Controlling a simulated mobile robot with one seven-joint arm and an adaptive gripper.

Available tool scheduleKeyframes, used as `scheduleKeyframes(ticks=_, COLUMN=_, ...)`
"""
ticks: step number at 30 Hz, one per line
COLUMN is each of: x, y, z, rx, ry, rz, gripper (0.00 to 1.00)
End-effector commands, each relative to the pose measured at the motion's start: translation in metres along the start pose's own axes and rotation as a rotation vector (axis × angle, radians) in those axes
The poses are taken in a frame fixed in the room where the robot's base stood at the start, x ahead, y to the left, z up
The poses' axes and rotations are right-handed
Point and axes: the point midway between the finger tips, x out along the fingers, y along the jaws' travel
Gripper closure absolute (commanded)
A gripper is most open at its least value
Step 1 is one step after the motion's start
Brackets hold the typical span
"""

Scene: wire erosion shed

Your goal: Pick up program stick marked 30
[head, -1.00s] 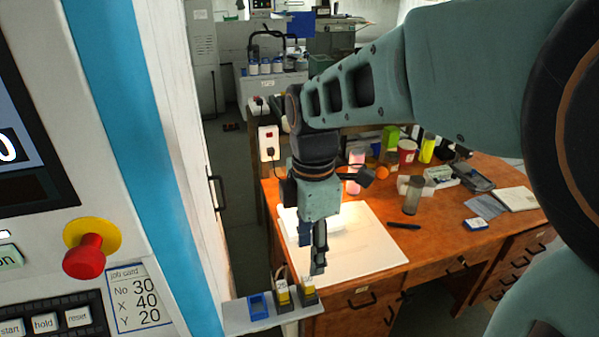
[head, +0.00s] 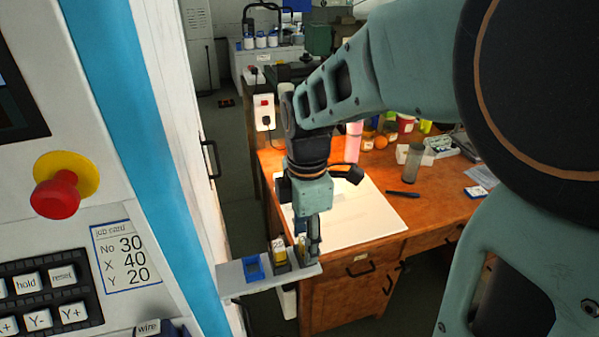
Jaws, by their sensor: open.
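A small grey shelf (head: 235,283) at the lower middle of the head view carries a row of holders. The left holder (head: 253,267) is blue and empty. The middle one holds a yellow and dark stick (head: 279,254) with a pale label, too small to read surely. The right stick (head: 302,250), also yellowish, is partly hidden by my gripper (head: 313,255). My gripper points down at the shelf's right end, open, its fingers beside or around the right stick; I cannot tell which. The mark 30 is not readable on any stick.
Behind the shelf is a wooden desk (head: 430,205) with a white sheet (head: 365,225), bottles and a pen.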

Motion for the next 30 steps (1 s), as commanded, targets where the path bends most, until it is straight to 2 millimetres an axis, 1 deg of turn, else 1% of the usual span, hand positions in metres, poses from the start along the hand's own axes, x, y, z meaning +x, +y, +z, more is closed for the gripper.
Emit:
scheduleKeyframes(ticks=1, x=0.0032, y=0.0001, z=-0.0002, rx=0.0, ry=0.0, rz=0.0, gripper=0.56)
scheduleKeyframes(ticks=7, x=0.0015, y=0.0001, z=0.0, rx=0.0, ry=0.0, rz=0.0, gripper=0.56)
scheduleKeyframes(ticks=19, x=0.0015, y=0.0, z=0.0, rx=0.0, ry=0.0, rz=0.0, gripper=1.0)
scheduleKeyframes(ticks=26, x=0.001, y=0.0001, z=0.0, rx=0.0, ry=0.0, rz=0.0, gripper=1.0)
scheduleKeyframes(ticks=30, x=-0.0031, y=0.0005, z=-0.001, rx=0.0, ry=0.0, rz=0.0, gripper=1.0)
